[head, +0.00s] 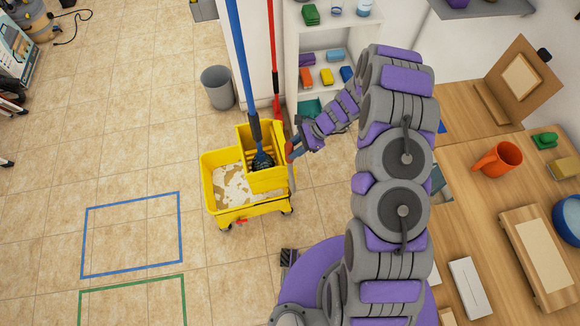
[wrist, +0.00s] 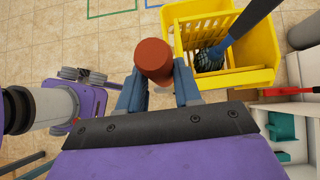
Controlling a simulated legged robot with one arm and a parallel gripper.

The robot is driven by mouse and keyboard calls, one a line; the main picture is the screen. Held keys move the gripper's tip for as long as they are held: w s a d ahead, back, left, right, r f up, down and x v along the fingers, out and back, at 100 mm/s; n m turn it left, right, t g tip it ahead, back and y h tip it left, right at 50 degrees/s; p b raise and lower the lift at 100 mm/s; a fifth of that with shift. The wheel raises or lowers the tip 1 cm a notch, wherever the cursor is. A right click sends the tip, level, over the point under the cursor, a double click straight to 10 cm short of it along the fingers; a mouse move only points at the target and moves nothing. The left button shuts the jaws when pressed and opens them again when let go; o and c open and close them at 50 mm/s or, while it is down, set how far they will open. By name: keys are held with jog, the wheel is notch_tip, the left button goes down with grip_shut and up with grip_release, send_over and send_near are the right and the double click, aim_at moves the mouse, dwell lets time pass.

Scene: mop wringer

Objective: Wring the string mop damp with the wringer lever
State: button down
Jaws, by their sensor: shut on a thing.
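The yellow mop bucket (head: 215,190) stands on the tiled floor with murky, foamy water in it. The yellow wringer (head: 262,180) sits on its back right side. The string mop's dark head (head: 262,161) is inside the wringer, and its blue handle (head: 238,55) leans up and to the left. In the wrist view the mop head (wrist: 208,60) also shows in the slotted wringer (wrist: 258,72). My gripper (wrist: 157,88) is shut on the red-brown grip of the wringer lever (wrist: 153,58), at the wringer's right side in the head view. Most of the lever's shaft is hidden.
A grey bin (head: 217,88) and a red-handled tool (head: 272,50) stand behind the bucket. A white shelf (head: 318,40) with sponges is behind my arm. Floor at left is open, with blue (head: 131,198) and green (head: 132,284) outlines.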

jog(key=s+a+b, duration=0.1)
jog(key=s+a, duration=0.1)
jog(key=a, duration=0.4)
jog(key=shift+s+a+f, duration=0.15)
jog(key=shift+a+f, duration=0.25)
jog(key=shift+f, duration=0.05)
jog(key=s+a+f+b, duration=0.2)
jog(key=a, duration=0.4)
jog(key=shift+a+b, duration=0.2)
jog(key=shift+b, duration=0.2)
jog(key=shift+s+a+f, duration=0.1)
jog(key=shift+s, duration=0.05)
jog(key=s+a+f+b, duration=0.2)
jog(key=a+f, duration=0.1)
jog(key=a, duration=0.3)
jog(key=shift+f+b, duration=0.3)
jog(key=shift+f, duration=0.05)
jog(key=shift+s, duration=0.1)
